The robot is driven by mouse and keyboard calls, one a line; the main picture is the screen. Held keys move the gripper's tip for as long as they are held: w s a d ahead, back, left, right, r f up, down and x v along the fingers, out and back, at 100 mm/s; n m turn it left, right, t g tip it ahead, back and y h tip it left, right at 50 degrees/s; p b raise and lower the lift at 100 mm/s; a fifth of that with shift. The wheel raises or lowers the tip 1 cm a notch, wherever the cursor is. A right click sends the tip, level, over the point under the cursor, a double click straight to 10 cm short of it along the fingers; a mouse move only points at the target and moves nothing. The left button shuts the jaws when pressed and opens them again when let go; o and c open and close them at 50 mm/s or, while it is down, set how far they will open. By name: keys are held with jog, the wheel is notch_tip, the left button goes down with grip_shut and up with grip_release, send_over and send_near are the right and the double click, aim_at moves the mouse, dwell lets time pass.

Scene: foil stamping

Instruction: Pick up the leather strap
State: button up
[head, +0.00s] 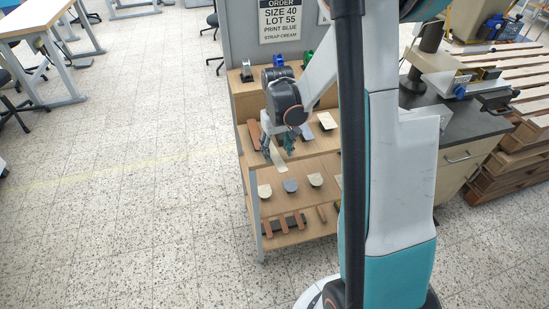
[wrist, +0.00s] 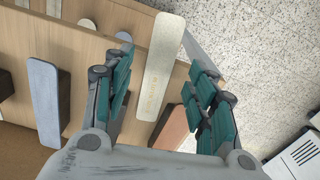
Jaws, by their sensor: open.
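A cream leather strap (wrist: 165,50) lies between the two fingers of my gripper (wrist: 160,88) in the wrist view. It is long with a rounded end and has a faint line of marks on its face. A gap shows on both sides of it. My gripper is open. In the head view my gripper (head: 277,146) is at the front left of the shelf unit, and the cream strap (head: 279,163) shows just below the fingers. Whether the fingers touch it cannot be told.
A blue-grey strap (wrist: 44,98) and a brown piece (wrist: 172,126) lie near in the wrist view. The wooden shelf unit (head: 250,105) holds more straps, rounded pieces and spools. An order sign (head: 281,18) reads "STRAP CREAM". The floor (head: 140,170) left of the shelves is clear.

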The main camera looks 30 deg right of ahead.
notch_tip(320, 180, down, 2)
jog(key=shift+f, duration=0.1)
jog(key=c, duration=0.9)
